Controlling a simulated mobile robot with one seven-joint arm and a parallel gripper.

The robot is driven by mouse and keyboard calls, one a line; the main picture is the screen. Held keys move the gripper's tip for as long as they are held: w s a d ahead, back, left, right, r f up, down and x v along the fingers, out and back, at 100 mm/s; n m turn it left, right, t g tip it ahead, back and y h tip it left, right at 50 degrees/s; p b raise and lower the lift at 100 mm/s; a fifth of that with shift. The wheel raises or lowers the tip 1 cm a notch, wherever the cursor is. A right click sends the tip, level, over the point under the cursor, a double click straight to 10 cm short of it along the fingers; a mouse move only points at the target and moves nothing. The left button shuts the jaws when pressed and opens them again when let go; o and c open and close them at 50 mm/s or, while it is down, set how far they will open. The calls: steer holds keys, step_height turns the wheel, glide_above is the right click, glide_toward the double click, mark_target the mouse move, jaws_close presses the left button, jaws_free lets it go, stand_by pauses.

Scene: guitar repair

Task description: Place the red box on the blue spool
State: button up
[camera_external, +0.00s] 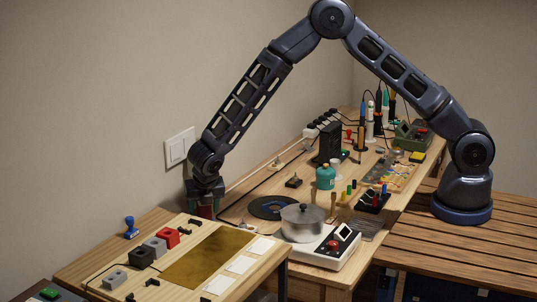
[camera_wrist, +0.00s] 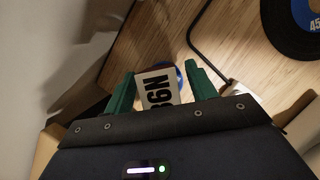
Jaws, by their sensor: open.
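A box with a white label face (camera_wrist: 158,88) with dark lettering and a dark reddish edge lies between the green fingers of my gripper (camera_wrist: 163,90) in the wrist view. Part of a blue round thing (camera_wrist: 181,74), likely the blue spool, shows just behind the box; most of it is hidden. I cannot tell whether the box rests on it. The fingers are open, with a gap at the right side of the box. In the external view my gripper (camera_external: 205,208) points down near the wall, with a reddish face (camera_external: 206,212) between its fingers. The spool is hidden there.
A black disc with a blue label (camera_wrist: 300,15) lies to the right; it also shows in the external view (camera_external: 268,208). A wooden board (camera_external: 255,276) with red, grey and black blocks stands in front. A metal pot (camera_external: 303,223) stands right of the disc.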

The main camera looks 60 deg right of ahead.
steer(key=shift+r, duration=0.1)
steer(key=v, duration=1.2)
steer(key=s+d+r+m, duration=0.6)
steer(key=s+d+r, duration=0.2)
steer(key=d+r, duration=0.35)
steer(key=s+d+r+m, duration=0.75)
steer(key=d+r, duration=0.35)
steer(key=r, duration=0.2)
steer(key=s+d+r+m+y, duration=0.1)
steer(key=s+d+m, duration=0.2)
steer(key=s, duration=0.6)
steer(key=s+d+r+m+t+y, duration=0.1)
steer(key=s+d+m, duration=0.3)
steer(key=s, duration=0.6)
steer(key=s+d+r+m+y, duration=0.1)
steer(key=s+d+m, duration=0.3)
steer(key=s, duration=0.5)
steer(key=shift+s+d+r+m, duration=0.2)
steer(key=shift+s+r+m, duration=0.1)
steer(key=shift+m, duration=0.95)
